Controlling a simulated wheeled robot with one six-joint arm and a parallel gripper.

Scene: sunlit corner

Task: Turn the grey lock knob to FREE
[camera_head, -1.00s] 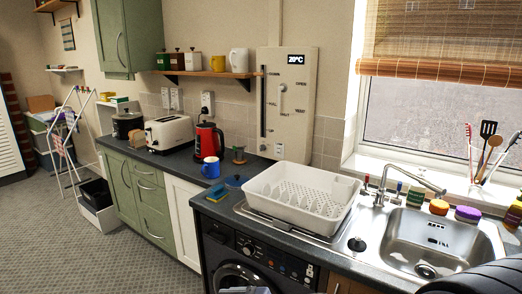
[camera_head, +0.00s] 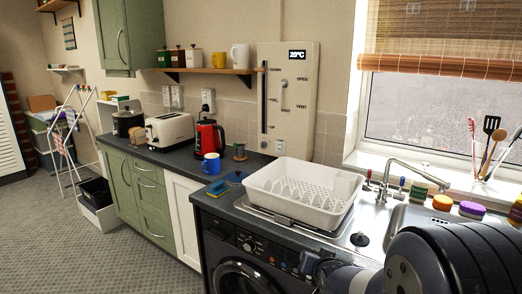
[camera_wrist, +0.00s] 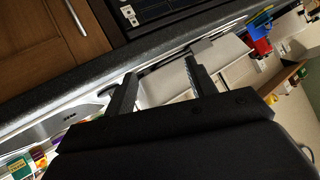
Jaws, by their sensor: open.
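A pale wall panel (camera_head: 299,120) hangs behind the counter, with a dark temperature display at its top. A small grey round knob (camera_head: 284,83) with a lever below it sits on its upper part, among small labels including OPEN and VENT. A dark vertical bar (camera_head: 264,97) runs along the panel's left side. A small pale fitting (camera_head: 280,146) sits low on the panel; the lettering there is too small to read, and I cannot tell which part is the lock knob. My gripper (camera_wrist: 160,68) is open and empty, above the worktop and well away from the panel.
A white dish rack (camera_head: 300,195) stands on the worktop in front of the panel. The tap (camera_head: 400,172) and sink are right. A shelf (camera_head: 215,72) adjoins the panel's left.

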